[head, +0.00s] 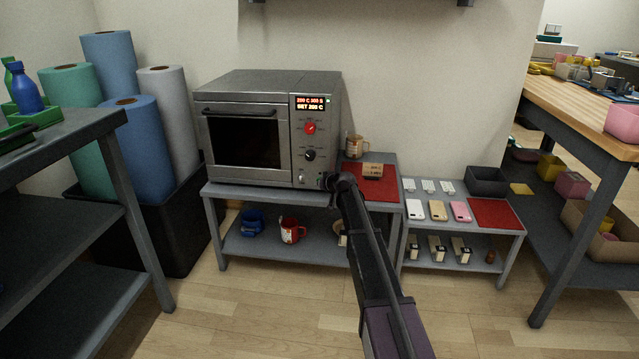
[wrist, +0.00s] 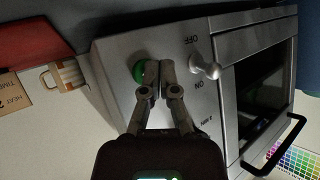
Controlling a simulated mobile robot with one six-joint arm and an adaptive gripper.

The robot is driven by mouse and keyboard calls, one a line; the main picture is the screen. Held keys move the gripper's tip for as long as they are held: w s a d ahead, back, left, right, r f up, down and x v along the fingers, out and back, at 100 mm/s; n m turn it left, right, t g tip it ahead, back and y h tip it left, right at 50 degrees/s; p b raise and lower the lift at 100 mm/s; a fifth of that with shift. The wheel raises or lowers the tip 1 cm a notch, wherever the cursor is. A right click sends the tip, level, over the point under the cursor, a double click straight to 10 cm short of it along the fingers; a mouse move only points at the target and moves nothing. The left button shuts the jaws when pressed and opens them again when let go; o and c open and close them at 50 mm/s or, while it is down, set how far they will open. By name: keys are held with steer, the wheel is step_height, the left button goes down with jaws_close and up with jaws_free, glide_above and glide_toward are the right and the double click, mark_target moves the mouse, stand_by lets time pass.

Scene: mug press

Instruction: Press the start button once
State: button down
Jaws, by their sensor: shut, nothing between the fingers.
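The press (head: 245,125), a grey oven-like machine, stands on a grey table; its display reads 200 C 300 S and SET 200 C. In the wrist view, the green start button (wrist: 138,73) shows on the panel, partly hidden behind my left finger. My gripper (wrist: 159,76) is shut and empty, with its fingertips right beside the button; I cannot tell if they touch it. A toggle switch (wrist: 207,68) with OFF and ON labels is to the right of the fingertips. In the head view, my gripper (head: 326,181) is at the press's lower right corner, and the button is hidden.
A red knob (head: 310,128) and a black knob (head: 309,155) are on the panel. A mug (head: 355,147) and a small box (head: 372,170) near a red mat (head: 370,187) are right of the press. A red mug (head: 291,230) stands on the shelf below.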

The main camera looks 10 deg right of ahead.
steer(key=shift+w+d, duration=0.1)
steer(key=shift+w, duration=0.3)
stand_by(0.6)
steer(key=shift+s, duration=0.15)
steer(key=shift+s+a, duration=0.25)
steer(key=shift+s, duration=0.45)
stand_by(0.4)
steer(key=shift+s+a, duration=0.25)
steer(key=shift+s, duration=0.55)
steer(key=shift+s+a, duration=0.3)
steer(key=shift+s, duration=0.5)
steer(key=shift+s+a, duration=0.25)
steer(key=shift+s, duration=0.55)
